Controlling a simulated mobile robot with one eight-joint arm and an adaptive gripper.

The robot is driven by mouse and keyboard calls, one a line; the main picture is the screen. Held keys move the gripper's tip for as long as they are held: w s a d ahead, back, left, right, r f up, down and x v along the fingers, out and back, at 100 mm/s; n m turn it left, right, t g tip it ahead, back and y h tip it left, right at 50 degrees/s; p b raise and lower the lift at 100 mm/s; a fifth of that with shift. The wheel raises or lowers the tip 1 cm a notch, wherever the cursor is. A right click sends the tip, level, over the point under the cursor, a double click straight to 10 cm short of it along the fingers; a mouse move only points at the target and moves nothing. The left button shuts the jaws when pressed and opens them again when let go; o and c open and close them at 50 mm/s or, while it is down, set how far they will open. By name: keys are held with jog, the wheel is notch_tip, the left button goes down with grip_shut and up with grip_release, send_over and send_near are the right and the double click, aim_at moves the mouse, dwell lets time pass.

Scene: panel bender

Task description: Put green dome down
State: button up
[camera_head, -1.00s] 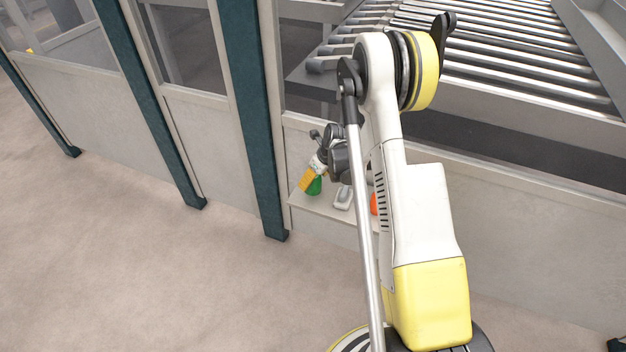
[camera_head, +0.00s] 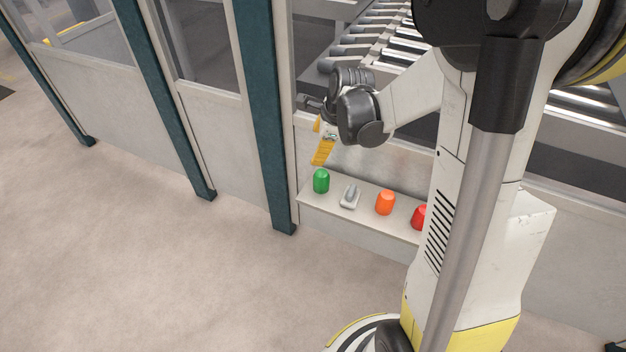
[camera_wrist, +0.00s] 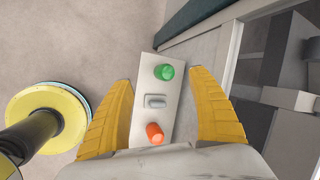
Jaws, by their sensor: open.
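The green dome (camera_head: 321,181) stands upright at the left end of a light grey shelf (camera_head: 391,222) on the panel wall. In the wrist view the green dome (camera_wrist: 165,72) sits near the far end of the shelf, between and beyond the yellow fingers. My gripper (camera_head: 322,152) is above the green dome, apart from it. In the wrist view my gripper (camera_wrist: 166,115) is wide open with nothing between its fingertips.
A grey switch-like part (camera_head: 350,196), an orange dome (camera_head: 385,203) and a red dome (camera_head: 419,216) stand in a row right of the green dome. A dark teal post (camera_head: 262,110) rises just left of the shelf. A roller conveyor (camera_head: 372,45) lies behind the wall. Open floor (camera_head: 130,240) lies in front.

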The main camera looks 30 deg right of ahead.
jog(key=s+a+r+n+t, duration=0.1)
jog(key=s+a+r+n, duration=0.4)
jog(key=s+n, duration=0.5)
jog(key=s+a+r+n+t, duration=0.1)
jog(key=s+a+r+n, duration=0.5)
jog(key=s+n, duration=0.4)
jog(key=a+n, duration=0.1)
jog(key=n, duration=0.2)
jog(key=shift+s+a+r+n+h, duration=0.15)
jog(key=shift+a+r+n+h, duration=0.1)
jog(key=shift+r+n+h, duration=0.05)
